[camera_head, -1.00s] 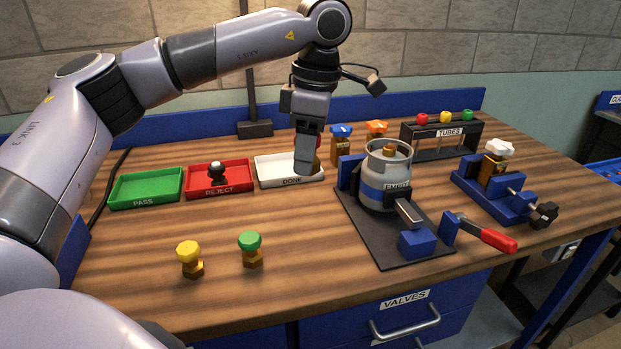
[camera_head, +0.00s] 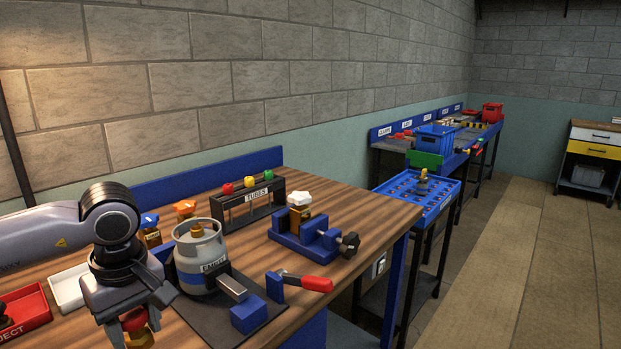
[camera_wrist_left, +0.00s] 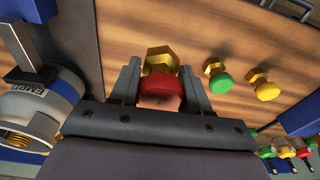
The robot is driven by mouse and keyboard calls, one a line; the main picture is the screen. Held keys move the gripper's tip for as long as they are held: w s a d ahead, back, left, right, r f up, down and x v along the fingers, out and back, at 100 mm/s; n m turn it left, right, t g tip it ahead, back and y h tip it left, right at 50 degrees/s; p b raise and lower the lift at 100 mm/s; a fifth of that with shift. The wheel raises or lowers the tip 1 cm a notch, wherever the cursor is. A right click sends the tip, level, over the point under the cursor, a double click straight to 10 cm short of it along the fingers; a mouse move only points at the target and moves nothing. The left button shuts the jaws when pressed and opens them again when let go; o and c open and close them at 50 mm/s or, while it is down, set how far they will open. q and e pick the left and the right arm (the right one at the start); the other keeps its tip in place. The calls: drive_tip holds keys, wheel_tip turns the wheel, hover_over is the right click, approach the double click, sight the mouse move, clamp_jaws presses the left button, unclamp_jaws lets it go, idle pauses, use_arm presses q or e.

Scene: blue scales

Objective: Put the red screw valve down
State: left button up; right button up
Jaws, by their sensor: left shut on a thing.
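The red screw valve, with a red cap and brass body, shows in the head view (camera_head: 137,332) at the lower left. My left gripper (camera_head: 132,322) is shut on its red cap, and the brass end points down. In the left wrist view the red screw valve (camera_wrist_left: 161,88) sits between the two fingers of my left gripper (camera_wrist_left: 157,85), over the wooden bench top. Whether its brass end touches the wood, I cannot tell. My right gripper is not in view.
A green-capped valve (camera_wrist_left: 221,82) and a yellow-capped valve (camera_wrist_left: 266,90) stand beside it on the wood. The grey canister (camera_head: 200,255) is in its clamp to the right. The white tray (camera_head: 66,288) and red tray (camera_head: 24,310) lie left. A blue vise (camera_head: 305,242) holds a white-capped valve.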

use_arm(q)
drive_tip(key=s+d+f+m, duration=0.1)
drive_tip(key=m, duration=0.2)
drive_tip(key=s+d+f+m, duration=0.1)
drive_tip(key=f+m, duration=0.1)
drive_tip(key=s+d+f+m+h, duration=0.1)
drive_tip(key=f+m, duration=0.1)
drive_tip(key=m, duration=0.1)
drive_tip(key=shift+s+d+f+m+t, duration=0.2)
drive_tip(key=shift+d+f+m+t, duration=0.05)
drive_tip(key=shift+d+m+t, duration=0.05)
drive_tip(key=shift+s+d+f+m, duration=0.35)
drive_tip(key=shift+d+f+m, duration=0.05)
drive_tip(key=shift+m, duration=0.4)
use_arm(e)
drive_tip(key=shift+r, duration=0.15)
